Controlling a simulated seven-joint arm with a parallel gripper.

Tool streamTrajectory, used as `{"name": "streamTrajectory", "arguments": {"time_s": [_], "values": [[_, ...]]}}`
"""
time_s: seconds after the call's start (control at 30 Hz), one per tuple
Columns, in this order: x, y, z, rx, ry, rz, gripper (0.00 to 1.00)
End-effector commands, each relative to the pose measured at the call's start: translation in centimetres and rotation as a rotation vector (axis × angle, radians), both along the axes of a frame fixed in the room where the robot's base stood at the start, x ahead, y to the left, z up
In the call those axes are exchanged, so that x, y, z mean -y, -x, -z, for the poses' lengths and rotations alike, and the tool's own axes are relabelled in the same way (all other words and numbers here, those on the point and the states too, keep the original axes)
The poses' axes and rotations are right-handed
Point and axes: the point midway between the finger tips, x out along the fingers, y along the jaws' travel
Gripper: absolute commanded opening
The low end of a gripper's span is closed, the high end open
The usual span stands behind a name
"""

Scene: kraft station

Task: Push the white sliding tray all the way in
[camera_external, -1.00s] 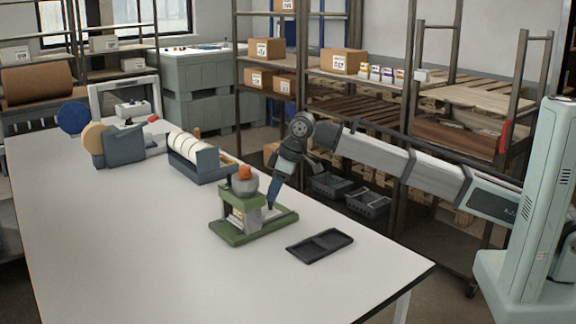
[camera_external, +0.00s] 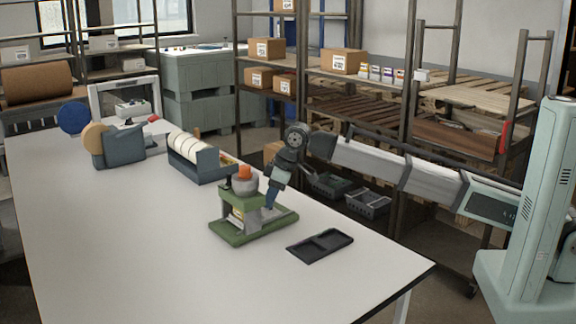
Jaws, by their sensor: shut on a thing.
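A green device with a grey dome and an orange top (camera_external: 245,174) stands on the white table. Its green base (camera_external: 236,237) extends to the right. A small pale piece (camera_external: 237,217) shows low inside the frame, and I cannot tell whether it is the white sliding tray. My gripper (camera_external: 269,206) points down at the right side of the device, just above its base. The fingers are close together and small, and what they grip is hidden by the device and the fingers.
A grey dispenser with white rolls (camera_external: 200,160) and a tape dispenser (camera_external: 118,147) stand farther back. The front left of the table (camera_external: 110,240) is clear.

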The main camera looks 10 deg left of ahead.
Motion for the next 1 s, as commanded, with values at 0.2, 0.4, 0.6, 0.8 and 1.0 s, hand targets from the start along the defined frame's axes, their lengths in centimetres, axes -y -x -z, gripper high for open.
{"name": "streamTrajectory", "arguments": {"time_s": [0.2,0.4,0.6,0.8,1.0], "values": [[0.0,0.0,0.0,0.0,0.0,0.0,0.0],[0.0,0.0,0.0,0.0,0.0,0.0,0.0],[-0.3,0.3,0.0,0.0,0.0,-0.001,0.0],[-1.0,1.0,0.0,-0.001,-0.001,0.001,0.0],[-1.1,1.1,-0.1,-0.002,-0.004,-0.002,0.22]]}}
